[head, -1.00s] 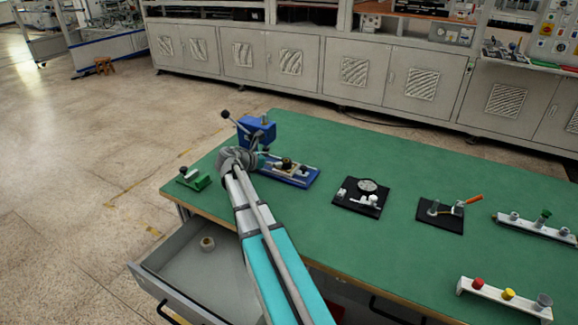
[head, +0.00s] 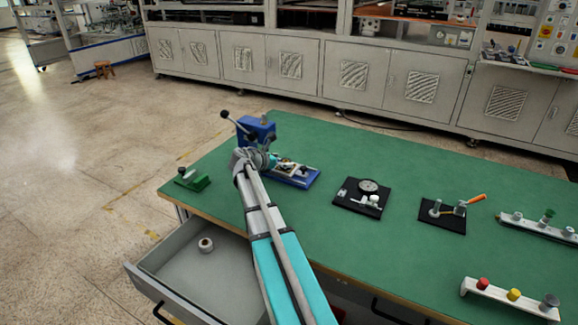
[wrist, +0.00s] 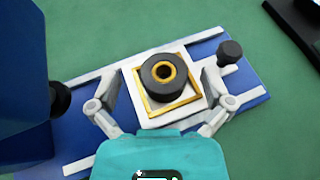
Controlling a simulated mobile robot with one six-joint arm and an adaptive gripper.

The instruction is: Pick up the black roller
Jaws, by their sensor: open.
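The black roller (wrist: 164,77) shows in the wrist view as a short black cylinder with a brass-coloured ring around its centre hole. It sits on a white square plate (wrist: 138,86) with a yellow frame, on the blue fixture (wrist: 252,96). My gripper (wrist: 161,82) is open, its two fingers on either side of the plate and roller. I cannot tell how high the fingers are above it. In the head view my arm partly covers the blue fixture (head: 304,177), and the roller is hard to make out there.
A blue upright block (head: 257,131) with a black-knobbed lever stands just behind my gripper. A black knob (wrist: 230,52) is close to the right finger. A green block (head: 194,181), black gauge plate (head: 345,205) and open drawer (head: 170,256) are nearby.

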